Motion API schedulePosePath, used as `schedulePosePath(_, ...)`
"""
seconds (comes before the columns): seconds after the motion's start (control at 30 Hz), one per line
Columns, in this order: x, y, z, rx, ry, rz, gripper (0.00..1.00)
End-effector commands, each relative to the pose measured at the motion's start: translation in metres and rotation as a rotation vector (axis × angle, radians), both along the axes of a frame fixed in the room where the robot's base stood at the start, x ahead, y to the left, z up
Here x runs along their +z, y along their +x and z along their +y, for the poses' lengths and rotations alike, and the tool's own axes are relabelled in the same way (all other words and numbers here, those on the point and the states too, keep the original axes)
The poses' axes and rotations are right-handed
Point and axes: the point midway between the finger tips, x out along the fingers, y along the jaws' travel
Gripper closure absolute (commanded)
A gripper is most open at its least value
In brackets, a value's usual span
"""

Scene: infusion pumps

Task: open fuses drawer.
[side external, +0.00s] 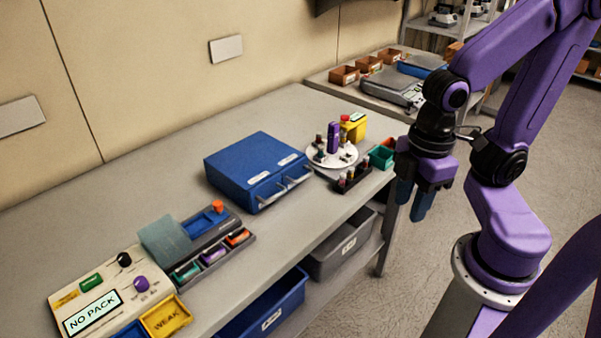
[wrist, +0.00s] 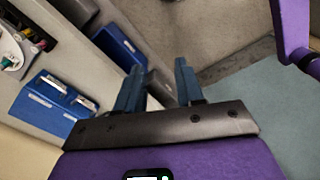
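A blue cabinet (side external: 250,168) stands on the grey bench, with two drawer fronts side by side. Each front has a white label and a pale bar handle, one (side external: 279,193) on the left and one (side external: 300,178) on the right. The labels are too small to read, so I cannot tell which is the fuses drawer. Both drawers look shut. The cabinet also shows at the left of the wrist view (wrist: 42,103). My gripper (side external: 412,200) hangs past the bench's front edge, right of the cabinet and apart from it. Its blue fingers (wrist: 158,75) are spread and empty.
A round white stand (side external: 331,155) with small bottles and a dark rack (side external: 352,180) sit right of the cabinet. A panel reading NO PACK (side external: 92,312) and a tray of coloured parts (side external: 213,257) sit left. Bins (side external: 340,243) are under the bench. The floor beside it is clear.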

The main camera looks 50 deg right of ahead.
Motion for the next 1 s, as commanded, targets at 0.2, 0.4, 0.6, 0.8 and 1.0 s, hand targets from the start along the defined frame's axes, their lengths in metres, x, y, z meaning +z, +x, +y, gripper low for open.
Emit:
schedulePosePath(0.2, 0.010, 0.051, 0.012, 0.077, 0.011, -0.026, 0.63)
schedulePosePath(0.4, 0.020, 0.113, 0.012, 0.180, 0.012, -0.064, 0.63)
schedulePosePath(0.6, 0.029, 0.175, -0.002, 0.284, -0.004, -0.103, 0.63)
schedulePosePath(0.8, 0.035, 0.231, -0.031, 0.384, -0.034, -0.137, 0.63)
schedulePosePath(1.0, 0.039, 0.265, -0.058, 0.455, -0.061, -0.157, 0.63)
